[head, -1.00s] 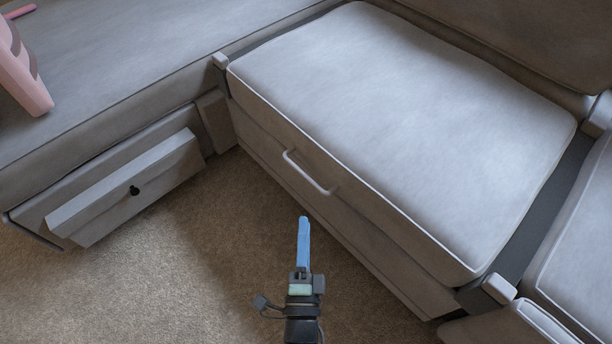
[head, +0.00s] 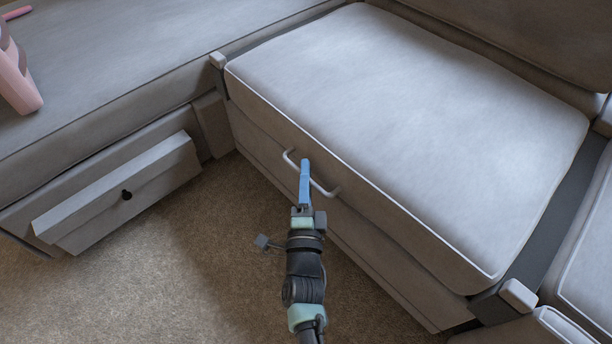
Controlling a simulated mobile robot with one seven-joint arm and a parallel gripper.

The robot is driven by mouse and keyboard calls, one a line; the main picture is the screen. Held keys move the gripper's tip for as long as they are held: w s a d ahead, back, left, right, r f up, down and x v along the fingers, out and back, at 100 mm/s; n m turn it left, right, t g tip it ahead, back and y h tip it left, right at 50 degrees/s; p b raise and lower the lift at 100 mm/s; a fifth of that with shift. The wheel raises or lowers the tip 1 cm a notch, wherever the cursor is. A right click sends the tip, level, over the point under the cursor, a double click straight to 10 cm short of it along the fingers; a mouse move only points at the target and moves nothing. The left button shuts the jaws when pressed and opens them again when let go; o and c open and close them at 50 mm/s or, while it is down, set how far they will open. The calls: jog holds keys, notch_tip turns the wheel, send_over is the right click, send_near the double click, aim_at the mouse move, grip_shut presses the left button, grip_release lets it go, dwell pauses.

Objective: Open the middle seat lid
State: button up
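The middle seat lid (head: 410,120) is a light grey padded cushion with white piping, lying flat on its base. A pale bar handle (head: 327,191) is fixed to its front face, left of the middle. My gripper (head: 305,165) has blue fingers and appears at the handle, overlapping the bar's middle in the picture. The fingers are seen edge-on as one blue strip, so I cannot tell whether they are apart or whether they touch the bar.
A pink object (head: 18,80) sits on that bench's top. Another cushion (head: 588,250) lies to the right. Brown carpet (head: 150,290) is clear in front.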

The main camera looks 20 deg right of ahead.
grip_shut()
dwell(1.4)
